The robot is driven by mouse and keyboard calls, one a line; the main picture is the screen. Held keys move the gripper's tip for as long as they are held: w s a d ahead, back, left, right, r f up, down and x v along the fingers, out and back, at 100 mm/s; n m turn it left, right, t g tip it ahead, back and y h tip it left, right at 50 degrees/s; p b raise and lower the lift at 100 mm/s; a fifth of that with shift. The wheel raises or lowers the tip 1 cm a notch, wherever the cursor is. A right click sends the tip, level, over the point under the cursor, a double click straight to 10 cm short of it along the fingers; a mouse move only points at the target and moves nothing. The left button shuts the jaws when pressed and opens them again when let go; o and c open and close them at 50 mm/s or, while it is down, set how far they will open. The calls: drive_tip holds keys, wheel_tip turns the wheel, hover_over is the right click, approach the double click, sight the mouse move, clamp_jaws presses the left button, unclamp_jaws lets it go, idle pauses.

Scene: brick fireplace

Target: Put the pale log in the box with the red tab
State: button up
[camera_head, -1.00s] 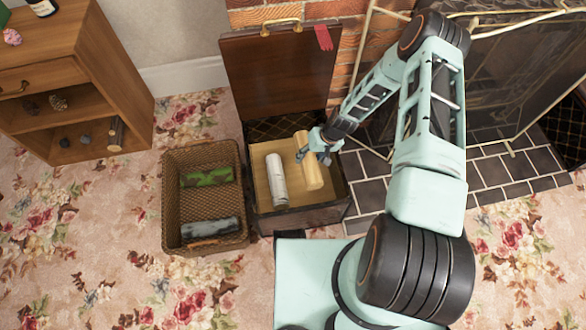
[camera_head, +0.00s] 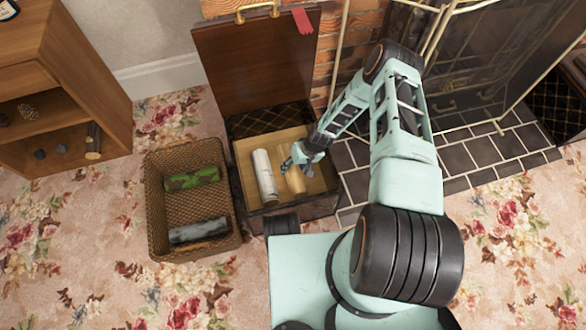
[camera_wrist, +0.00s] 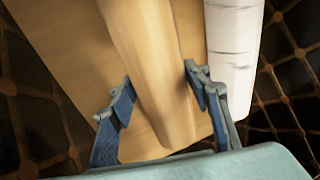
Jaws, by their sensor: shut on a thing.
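The pale log (camera_head: 295,182) is smooth and yellowish. It is inside the dark box (camera_head: 318,207), whose raised lid (camera_head: 250,72) carries a red tab (camera_head: 303,20) at its top edge. My gripper (camera_head: 292,163) is over the box, shut on the pale log. In the wrist view the gripper (camera_wrist: 160,98) has one finger on each side of the pale log (camera_wrist: 152,70). A white birch log (camera_head: 264,175) lies in the box to the left of it. I cannot tell whether the pale log touches the box floor.
A wicker basket (camera_head: 152,215) stands left of the box, holding a mossy green log (camera_head: 192,178) and a dark grey log (camera_head: 198,230). A wooden cabinet (camera_head: 90,75) is at far left. A fireplace screen (camera_head: 470,70) and dark hearth tiles (camera_head: 480,150) are on the right.

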drive_tip(key=shift+w+r, duration=0.1)
drive_tip(key=o, duration=1.5)
drive_tip(key=p+v, duration=0.4)
drive_tip(key=v, duration=0.8)
drive_tip(key=shift+d, duration=0.1)
